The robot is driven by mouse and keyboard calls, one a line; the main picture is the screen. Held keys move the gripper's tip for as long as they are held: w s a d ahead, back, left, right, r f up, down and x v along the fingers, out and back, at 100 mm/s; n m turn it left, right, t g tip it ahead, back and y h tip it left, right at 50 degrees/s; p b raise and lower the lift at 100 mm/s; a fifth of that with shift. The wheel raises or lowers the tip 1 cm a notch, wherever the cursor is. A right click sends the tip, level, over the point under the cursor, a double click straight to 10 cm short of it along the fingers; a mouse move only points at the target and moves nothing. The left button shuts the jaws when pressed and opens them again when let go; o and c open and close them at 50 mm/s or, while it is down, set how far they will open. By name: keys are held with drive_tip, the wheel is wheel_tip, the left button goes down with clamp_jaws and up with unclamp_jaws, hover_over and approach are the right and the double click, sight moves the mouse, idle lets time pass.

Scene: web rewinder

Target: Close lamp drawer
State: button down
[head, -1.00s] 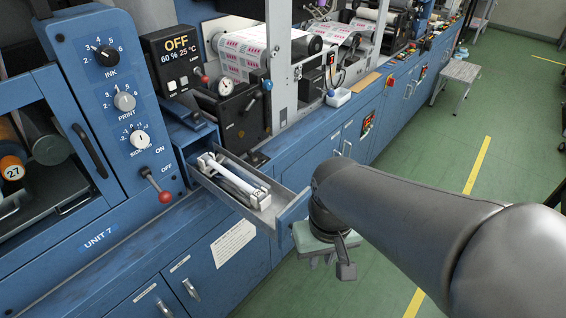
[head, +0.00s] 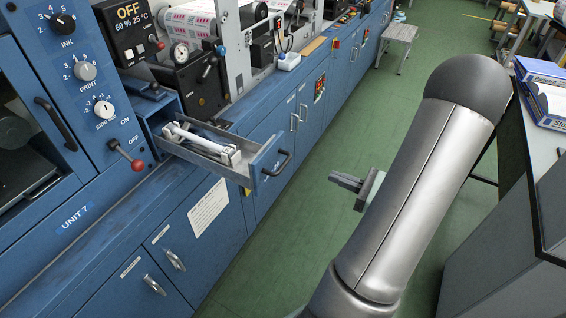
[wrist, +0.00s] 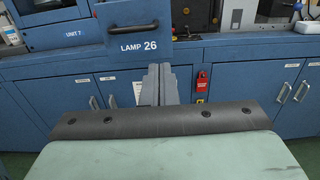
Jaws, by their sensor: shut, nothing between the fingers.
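The lamp drawer (head: 268,165) stands pulled out from the blue machine, with a white lamp tube (head: 200,142) and fittings lying inside. Its dark handle (head: 279,164) is on the front panel. In the wrist view the drawer front (wrist: 105,40) faces me, labelled "LAMP 26", with its handle (wrist: 130,27) above the label. My gripper (head: 334,181) is shut and empty, pointing left toward the machine, to the right of the drawer front and apart from it. In the wrist view my fingertips (wrist: 160,70) appear just below the label's right side.
A red-knobbed lever (head: 136,165) stands left of the drawer. Blue cabinet doors (head: 205,225) lie below it. A bench with blue boxes (head: 545,85) is at the right. Green floor (head: 345,130) is clear between the machine and my arm.

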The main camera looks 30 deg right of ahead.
sight(280, 155)
drive_tip(key=p+x, duration=0.3)
drive_tip(key=x, duration=1.1)
